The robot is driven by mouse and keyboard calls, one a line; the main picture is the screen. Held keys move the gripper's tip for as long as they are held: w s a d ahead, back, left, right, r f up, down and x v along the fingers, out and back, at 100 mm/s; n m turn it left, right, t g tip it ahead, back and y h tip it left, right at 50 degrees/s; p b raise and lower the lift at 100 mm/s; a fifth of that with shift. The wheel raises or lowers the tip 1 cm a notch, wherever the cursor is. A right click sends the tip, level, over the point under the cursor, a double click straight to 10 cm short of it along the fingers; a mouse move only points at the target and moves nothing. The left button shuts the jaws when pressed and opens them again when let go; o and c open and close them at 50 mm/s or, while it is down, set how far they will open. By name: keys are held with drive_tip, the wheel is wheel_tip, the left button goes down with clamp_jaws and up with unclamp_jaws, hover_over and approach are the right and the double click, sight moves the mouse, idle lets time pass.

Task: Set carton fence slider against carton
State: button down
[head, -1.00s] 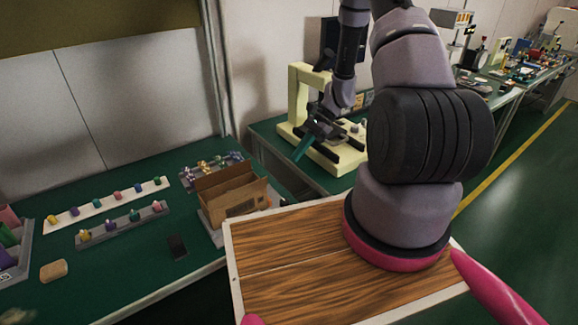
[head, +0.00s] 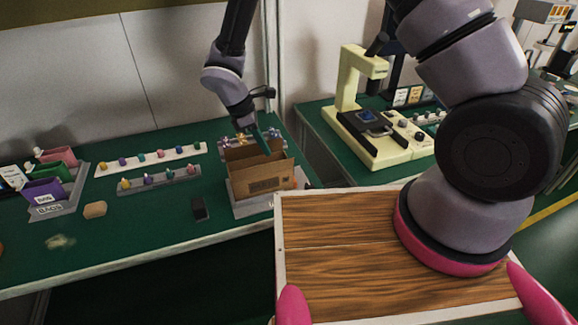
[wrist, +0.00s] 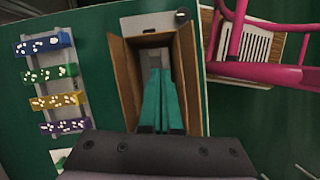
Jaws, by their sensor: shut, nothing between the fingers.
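The carton (head: 262,181) is an open-topped brown cardboard box with its flaps up, standing on a grey base (head: 243,207) on the green bench. In the wrist view the carton's wall (wrist: 125,85) frames my fingers. My gripper (head: 264,147) points down over the carton's open top. Its teal fingers are together and empty, and they also show in the wrist view (wrist: 160,75). A grey plate with a dark knob (wrist: 182,16) lies at the carton's end in the wrist view; I cannot tell whether it is the fence slider or whether it touches the carton.
Two racks with coloured pieces (head: 152,160) lie left of the carton. A dark flat block (head: 199,208) lies before them. Bins (head: 48,190) stand farther left. A cream machine (head: 372,135) stands on the right bench. A wooden-topped surface (head: 335,245) is in front.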

drive_tip(key=a+n, duration=0.1)
drive_tip(key=t, duration=0.1)
drive_tip(key=a+n, duration=0.1)
drive_tip(key=shift+s+a+r+n, duration=0.25)
drive_tip(key=shift+s+a+n, duration=0.05)
drive_tip(key=shift+s+a, duration=0.05)
drive_tip(key=shift+f, duration=0.25)
drive_tip(key=x, duration=0.9)
drive_tip(key=shift+w+f, duration=0.15)
drive_tip(key=shift+f, duration=0.15)
drive_tip(key=d, duration=0.2)
drive_tip(key=shift+w+d+r, duration=0.1)
drive_tip(key=shift+w+d, duration=0.15)
drive_tip(key=shift+w, duration=0.15)
drive_tip(key=shift+w+d, duration=0.2)
drive_tip(key=shift+d, duration=0.45)
drive_tip(key=shift+w+d, duration=0.15)
drive_tip(key=shift+d, duration=0.35)
drive_tip(key=shift+r, duration=0.1)
